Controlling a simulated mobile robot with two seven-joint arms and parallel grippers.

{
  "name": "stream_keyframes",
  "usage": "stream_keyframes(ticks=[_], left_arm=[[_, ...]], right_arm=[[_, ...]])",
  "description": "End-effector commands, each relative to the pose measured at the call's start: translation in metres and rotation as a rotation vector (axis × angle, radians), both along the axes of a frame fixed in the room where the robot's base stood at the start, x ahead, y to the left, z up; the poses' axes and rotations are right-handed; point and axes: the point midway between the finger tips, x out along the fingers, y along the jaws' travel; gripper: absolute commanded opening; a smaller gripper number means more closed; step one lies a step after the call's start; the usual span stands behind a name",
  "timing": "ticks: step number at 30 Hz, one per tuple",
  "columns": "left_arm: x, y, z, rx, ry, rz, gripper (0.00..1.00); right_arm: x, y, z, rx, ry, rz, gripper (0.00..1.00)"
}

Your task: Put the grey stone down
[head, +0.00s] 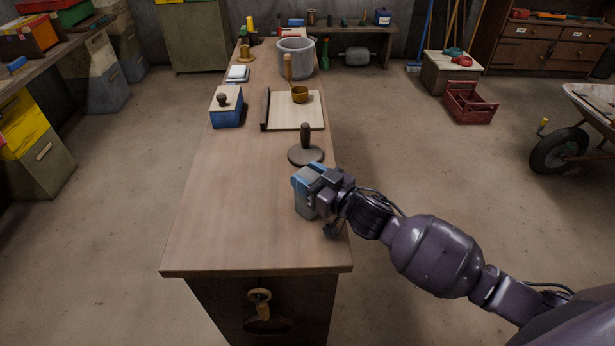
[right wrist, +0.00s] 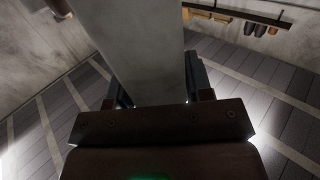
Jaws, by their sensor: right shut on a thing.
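The grey stone (head: 305,203) is a pale grey block in the head view, by the right edge of the wooden bench (head: 240,215). My right gripper (head: 318,180) is shut on it, its blue-tipped fingers around the upper part. In the right wrist view the stone (right wrist: 148,50) stands out as a long grey face between the fingers. I cannot tell whether its underside touches the bench top or hangs just above it. My left gripper is not in view.
A dark round weight with an upright handle (head: 305,154) stands just behind the stone. Farther back are a pale board (head: 290,117), a blue box with a knob (head: 227,108) and a grey pot (head: 296,62). The bench's front and left are clear.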

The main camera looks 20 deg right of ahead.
Motion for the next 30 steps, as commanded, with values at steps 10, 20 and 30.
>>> stream_keyframes(ticks=[10, 20, 30], left_arm=[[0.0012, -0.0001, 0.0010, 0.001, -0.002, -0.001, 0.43], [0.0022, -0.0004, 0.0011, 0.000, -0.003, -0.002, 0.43], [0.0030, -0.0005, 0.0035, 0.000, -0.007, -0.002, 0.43]], right_arm=[[0.0008, 0.0002, 0.0019, 0.002, -0.008, 0.002, 0.00], [0.0004, -0.0003, -0.0014, 0.000, -0.004, 0.000, 0.72], [-0.0063, -0.0044, 0.0004, 0.000, -0.001, -0.001, 0.72]])
